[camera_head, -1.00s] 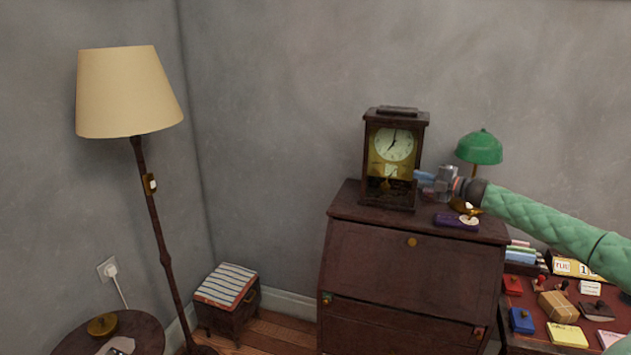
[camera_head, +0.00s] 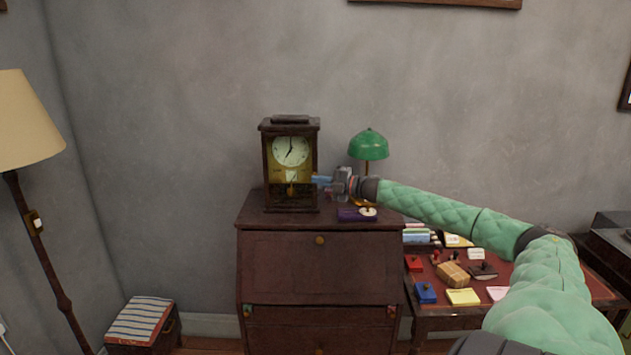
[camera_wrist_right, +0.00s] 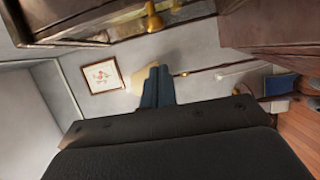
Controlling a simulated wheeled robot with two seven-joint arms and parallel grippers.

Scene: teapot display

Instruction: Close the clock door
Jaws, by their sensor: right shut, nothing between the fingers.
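The dark wooden clock (camera_head: 290,165) stands upright on top of the brown cabinet in the head view. Its white dial, gold lower panel and pendulum show at the front. I cannot tell whether its door is flush with the case or slightly ajar. My right gripper (camera_head: 320,180) is shut and empty at the clock's lower right front edge; whether it touches is unclear. Its blue fingers also show in the right wrist view (camera_wrist_right: 155,88), pressed together. My left gripper is not in view.
A green lamp (camera_head: 368,145) and a purple box (camera_head: 356,215) stand close to the gripper on the cabinet (camera_head: 320,265). A desk with small boxes and stamps (camera_head: 452,273) is at right. A floor lamp (camera_head: 25,120) stands at left.

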